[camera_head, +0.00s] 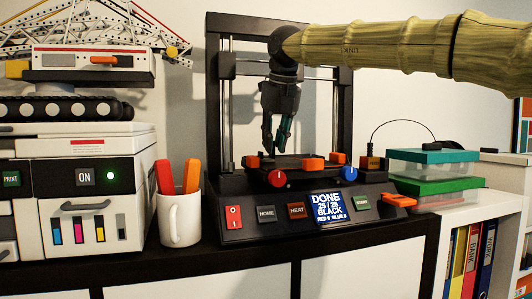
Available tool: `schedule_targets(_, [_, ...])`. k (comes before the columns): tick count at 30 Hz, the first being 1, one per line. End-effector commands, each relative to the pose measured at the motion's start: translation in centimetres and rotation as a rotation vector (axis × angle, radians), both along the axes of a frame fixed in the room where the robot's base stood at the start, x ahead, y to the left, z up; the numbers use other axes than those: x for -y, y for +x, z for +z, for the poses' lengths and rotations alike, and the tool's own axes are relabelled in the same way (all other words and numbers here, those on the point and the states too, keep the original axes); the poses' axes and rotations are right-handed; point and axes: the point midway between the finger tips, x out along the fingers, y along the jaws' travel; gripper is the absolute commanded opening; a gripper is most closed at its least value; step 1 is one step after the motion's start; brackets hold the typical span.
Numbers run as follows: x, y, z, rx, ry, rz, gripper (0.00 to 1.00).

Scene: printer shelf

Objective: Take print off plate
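The 3D printer (281,212) stands on a black-topped cabinet. Its dark plate (290,172) lies low inside the upright frame, with orange pieces around it. I cannot make out a separate print on the dark plate; it may be hidden or blend in. My gripper (276,149) points down inside the frame, with its tips just above the back of the plate. Its two fingers look apart, and nothing shows between them.
A white mug (180,219) with red and orange sticks stands left of the printer. A white machine (75,190) fills the far left. Boxes with teal (434,156) and green lids (436,185) stand right. The frame's posts (225,110) flank my gripper.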

Motion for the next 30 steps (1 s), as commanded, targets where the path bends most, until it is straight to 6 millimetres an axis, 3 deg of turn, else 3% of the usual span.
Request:
schedule_targets(5, [-0.7,2.7,-0.1,-0.006,-0.001,-0.001,0.19])
schedule_targets(10, [-0.8,3.2,-1.4,-0.008,-0.001,0.002,0.19])
schedule_targets(18, [-0.8,3.1,-1.6,-0.006,0.000,0.001,0.19])
schedule_targets(21, [-0.8,3.1,-1.6,-0.006,0.000,0.001,0.01])
schedule_targets(30, [-0.7,3.1,-1.8,-0.008,-0.002,0.000,0.00])
